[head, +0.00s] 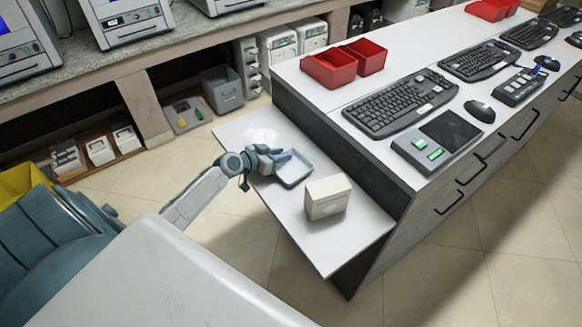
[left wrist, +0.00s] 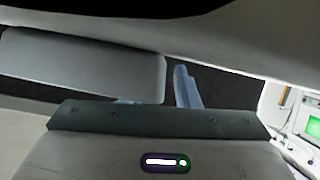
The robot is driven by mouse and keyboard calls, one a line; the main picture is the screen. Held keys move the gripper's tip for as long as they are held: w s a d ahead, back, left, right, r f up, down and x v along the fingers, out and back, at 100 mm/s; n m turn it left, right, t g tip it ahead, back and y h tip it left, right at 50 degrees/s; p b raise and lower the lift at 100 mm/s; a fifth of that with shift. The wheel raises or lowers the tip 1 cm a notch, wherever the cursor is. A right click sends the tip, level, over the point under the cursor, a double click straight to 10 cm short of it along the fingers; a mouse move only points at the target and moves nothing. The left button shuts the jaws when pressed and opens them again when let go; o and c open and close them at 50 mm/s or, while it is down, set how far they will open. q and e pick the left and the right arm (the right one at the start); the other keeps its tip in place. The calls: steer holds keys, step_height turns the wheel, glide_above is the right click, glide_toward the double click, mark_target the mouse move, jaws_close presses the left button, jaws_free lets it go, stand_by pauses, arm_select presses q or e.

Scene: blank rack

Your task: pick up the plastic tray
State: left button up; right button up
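In the left wrist view a pale finger (left wrist: 187,86) shows beside a grey rounded panel (left wrist: 85,65), which may be the tray. My right gripper is not in view.
A cream box (head: 327,198) stands on the shelf close to the tray's near right side. The higher counter with keyboards (head: 400,103) and red bins (head: 330,68) rises to the right. Bare floor lies left of the shelf.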

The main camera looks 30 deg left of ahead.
arm_select(q)
steer(key=shift+s, duration=0.1)
steer(key=c, duration=0.4)
jaws_close()
steer(key=shift+r, duration=0.5)
step_height(320, 180, up, 2)
steer(key=shift+r+b, duration=0.1)
steer(key=shift+b, duration=0.5)
steer(key=s+a+b, duration=0.1)
steer(key=a+b, duration=0.2)
steer(key=a, duration=0.1)
steer(key=s+a+r+b, duration=0.1)
steer(key=a+b, duration=0.2)
steer(key=a, duration=0.2)
steer(key=s+a+b, duration=0.2)
steer(key=a, duration=0.2)
steer(key=shift+a+r+b, duration=0.15)
steer(key=shift+b, duration=0.25)
steer(key=shift+s+a+r, duration=0.15)
steer(key=shift+a, duration=0.35)
steer(key=shift+s+a+r, duration=0.1)
steer(key=shift+s+a, duration=0.05)
steer(key=shift+a, duration=0.35)
